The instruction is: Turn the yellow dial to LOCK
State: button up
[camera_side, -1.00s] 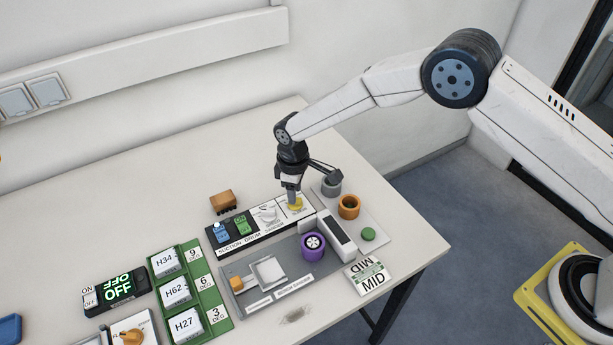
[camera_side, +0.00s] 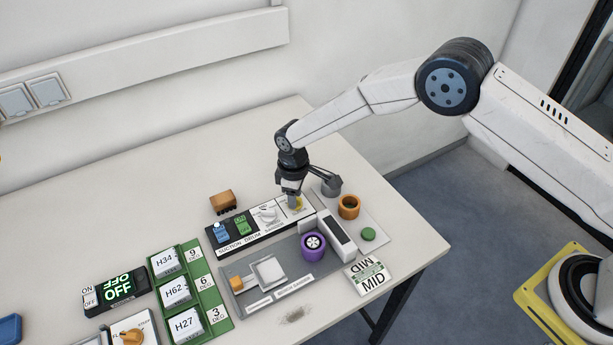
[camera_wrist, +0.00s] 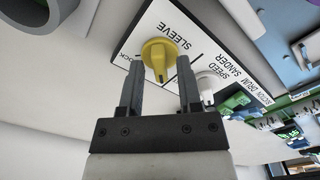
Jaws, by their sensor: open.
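The yellow dial (camera_side: 300,203) sits at the right end of the white control panel, under the SLEEVE label. In the wrist view the dial (camera_wrist: 158,48) has a raised grip bar whose end points down the picture, toward my gripper. My gripper (camera_wrist: 160,62) is open, with one finger on each side of the dial. I cannot tell whether either finger touches it. A label ending in "OCK" (camera_wrist: 126,62) is partly hidden beside the left finger. In the side view my gripper (camera_side: 293,199) is down at the dial and hides part of it.
A white SPEED dial (camera_wrist: 205,87) is close to the right finger. Blue and green switches (camera_side: 242,224) lie further left on the panel. The table behind the panel is mostly clear.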

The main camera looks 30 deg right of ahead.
jog(key=shift+f, duration=0.35)
jog(key=shift+r, duration=0.1)
dwell(0.4)
grip_shut()
